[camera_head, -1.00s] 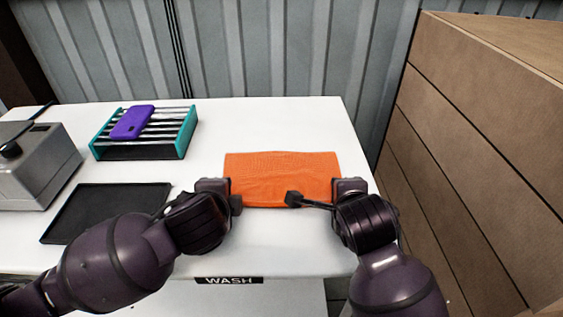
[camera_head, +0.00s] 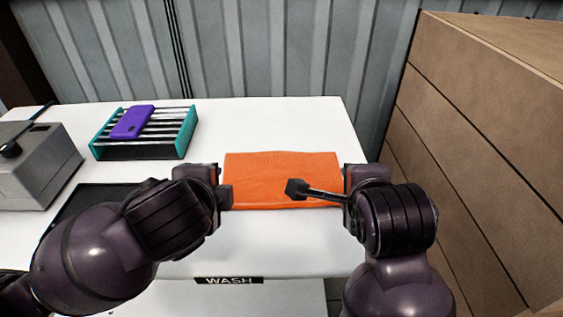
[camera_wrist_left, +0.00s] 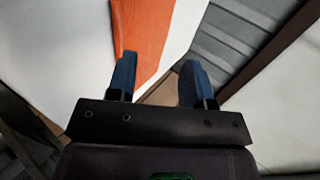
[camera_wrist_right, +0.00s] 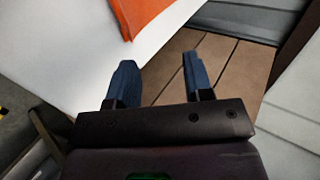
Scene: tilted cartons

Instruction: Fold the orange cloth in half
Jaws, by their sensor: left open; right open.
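The orange cloth (camera_head: 282,175) lies flat on the white table as a wide rectangle, with a folded-looking edge along its near side. It also shows in the left wrist view (camera_wrist_left: 145,35) and at the top of the right wrist view (camera_wrist_right: 140,12). My left gripper (camera_head: 222,188) is open and empty at the cloth's left end; in its wrist view (camera_wrist_left: 155,78) the fingers are spread. My right gripper (camera_head: 322,190) is near the cloth's right end, one finger over the cloth in the head view. Its wrist view (camera_wrist_right: 158,80) shows spread fingers with nothing between them.
A teal rack (camera_head: 180,140) holds a purple object (camera_head: 132,122) at the back left. A grey appliance (camera_head: 35,165) and a dark tray (camera_head: 75,200) are at the left. The white table (camera_head: 270,120) is clear behind the cloth.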

